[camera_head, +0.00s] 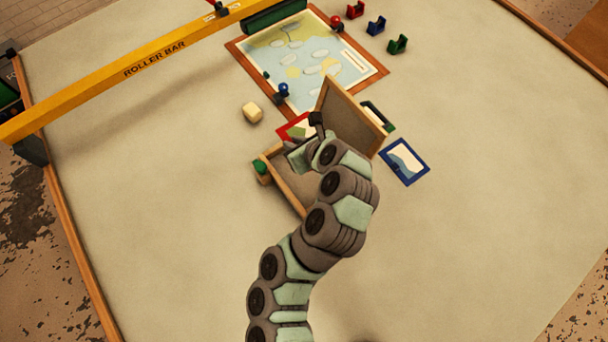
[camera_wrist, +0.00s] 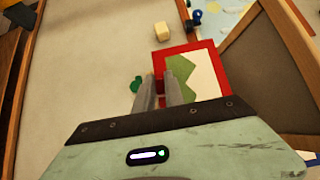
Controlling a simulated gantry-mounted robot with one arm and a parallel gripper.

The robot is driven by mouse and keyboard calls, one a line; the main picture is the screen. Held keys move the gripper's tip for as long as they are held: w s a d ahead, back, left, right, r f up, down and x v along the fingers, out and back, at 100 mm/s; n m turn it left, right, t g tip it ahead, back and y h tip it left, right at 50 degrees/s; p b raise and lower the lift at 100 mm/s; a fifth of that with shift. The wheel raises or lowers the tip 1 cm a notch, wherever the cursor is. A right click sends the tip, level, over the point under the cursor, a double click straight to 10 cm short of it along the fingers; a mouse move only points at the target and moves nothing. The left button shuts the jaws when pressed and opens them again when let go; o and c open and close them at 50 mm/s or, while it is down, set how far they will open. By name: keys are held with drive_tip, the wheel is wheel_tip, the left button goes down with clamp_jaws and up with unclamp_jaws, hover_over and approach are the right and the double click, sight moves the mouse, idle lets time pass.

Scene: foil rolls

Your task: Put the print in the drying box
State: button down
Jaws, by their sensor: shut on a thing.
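My gripper (camera_wrist: 167,92) is shut on the red-bordered print (camera_wrist: 208,72), with its fingers at the print's left edge in the wrist view. The print shows a green shape on a cream ground. In the head view the print (camera_head: 291,130) is partly hidden behind my arm and the box. The wooden drying box (camera_head: 287,188) has its lid (camera_head: 352,112) standing open. The lid also fills the right of the wrist view (camera_wrist: 262,62). My gripper is over the box's far side; my arm hides much of the box's inside.
A blue-bordered print (camera_head: 405,161) and a partly hidden green-bordered one (camera_head: 377,115) lie right of the box. A green knob (camera_head: 260,166) is at the box's left. A cream block (camera_head: 252,112), a framed map (camera_head: 310,58) and a yellow roller bar (camera_head: 140,72) lie beyond. The right side is clear.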

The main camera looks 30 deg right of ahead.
wheel_tip(320, 180, down, 15)
drive_tip(key=b, duration=0.5)
drive_tip(key=shift+r, duration=0.15)
drive_tip(key=shift+a+f, duration=0.1)
drive_tip(key=shift+f, duration=2.3)
drive_tip(key=shift+f, duration=0.2)
drive_tip(key=c, duration=1.4)
unclamp_jaws()
drive_tip(key=shift+c, duration=0.2)
